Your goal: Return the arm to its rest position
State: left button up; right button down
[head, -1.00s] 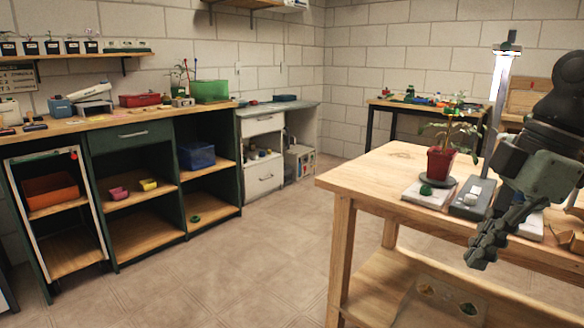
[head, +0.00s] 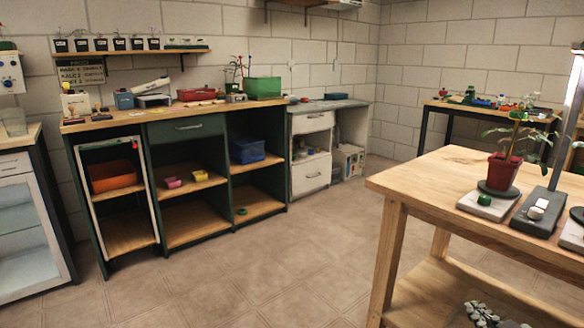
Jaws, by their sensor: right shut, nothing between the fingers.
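Most of my right arm is out of the frame. My left gripper is not in view.
The wooden bench (head: 450,170) at right bears a potted plant (head: 503,172) on a pale base and a grey device (head: 537,210) with an upright post. A dark green cabinet (head: 187,133) stands along the wall. The floor between is clear.

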jog(key=s+a+f+m+g+h, duration=0.1)
jog(key=s+f+g, duration=0.2)
jog(key=s+f, duration=0.4)
jog(key=s+a+f+m+g+h, duration=0.1)
jog(key=s+a+f+g, duration=0.3)
jog(key=f, duration=0.6)
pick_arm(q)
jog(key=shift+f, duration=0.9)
pick_arm(e)
jog(key=s+a+f+g+y, duration=0.1)
jog(key=s+a+f+g, duration=0.1)
jog(key=s, duration=0.4)
jog(key=s+a+f+g, duration=0.2)
jog(key=s+a+f, duration=0.2)
jog(key=s+f, duration=0.2)
jog(key=shift+s+f+y, duration=0.25)
jog(key=shift+s+y, duration=0.1)
jog(key=shift+y, duration=0.05)
jog(key=shift+a, duration=0.1)
